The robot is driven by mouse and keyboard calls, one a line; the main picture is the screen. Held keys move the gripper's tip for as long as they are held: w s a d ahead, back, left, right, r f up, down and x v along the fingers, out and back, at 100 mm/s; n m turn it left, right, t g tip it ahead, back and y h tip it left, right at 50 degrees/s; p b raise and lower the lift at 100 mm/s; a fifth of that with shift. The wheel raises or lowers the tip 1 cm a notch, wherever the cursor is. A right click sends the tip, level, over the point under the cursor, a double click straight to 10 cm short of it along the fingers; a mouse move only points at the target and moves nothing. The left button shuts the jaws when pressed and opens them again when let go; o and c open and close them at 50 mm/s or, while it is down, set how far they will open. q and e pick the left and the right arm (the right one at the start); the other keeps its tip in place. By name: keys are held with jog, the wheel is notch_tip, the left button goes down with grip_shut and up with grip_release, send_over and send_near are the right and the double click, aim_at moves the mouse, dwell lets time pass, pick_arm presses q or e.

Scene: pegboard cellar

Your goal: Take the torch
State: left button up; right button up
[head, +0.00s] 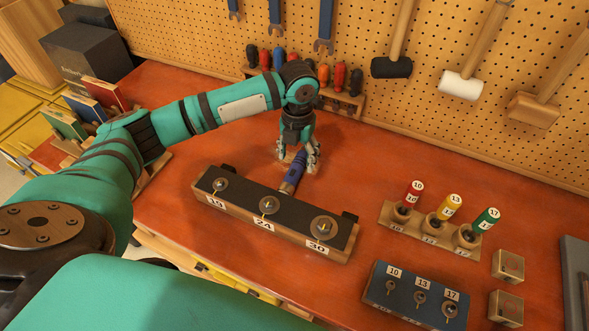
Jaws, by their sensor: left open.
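My left gripper (299,158) reaches down over the torch's far end, fingers pointing at the bench. It is open, with a finger showing on either side of that end. The fingers partly hide the far end, and I cannot tell whether they touch it. My right gripper is not in view.
A rack of screwdrivers (342,102) stands behind, below the pegboard (431,22) with hanging hammers.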

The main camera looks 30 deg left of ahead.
aim_at(294, 169)
pick_arm(q)
jog(key=shift+f, duration=0.5)
jog(key=shift+s+a+f+p, duration=0.1)
jog(key=shift+s+f+p, duration=0.05)
jog(key=shift+f+p, duration=0.25)
jog(key=f, duration=0.1)
jog(key=f+p, duration=0.1)
jog(key=f, duration=0.1)
jog(key=shift+a+f, duration=0.25)
jog(key=shift+f, duration=0.4)
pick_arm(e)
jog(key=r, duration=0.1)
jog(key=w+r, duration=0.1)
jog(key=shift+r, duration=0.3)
pick_arm(q)
jog(key=shift+c, duration=1.2)
grip_shut()
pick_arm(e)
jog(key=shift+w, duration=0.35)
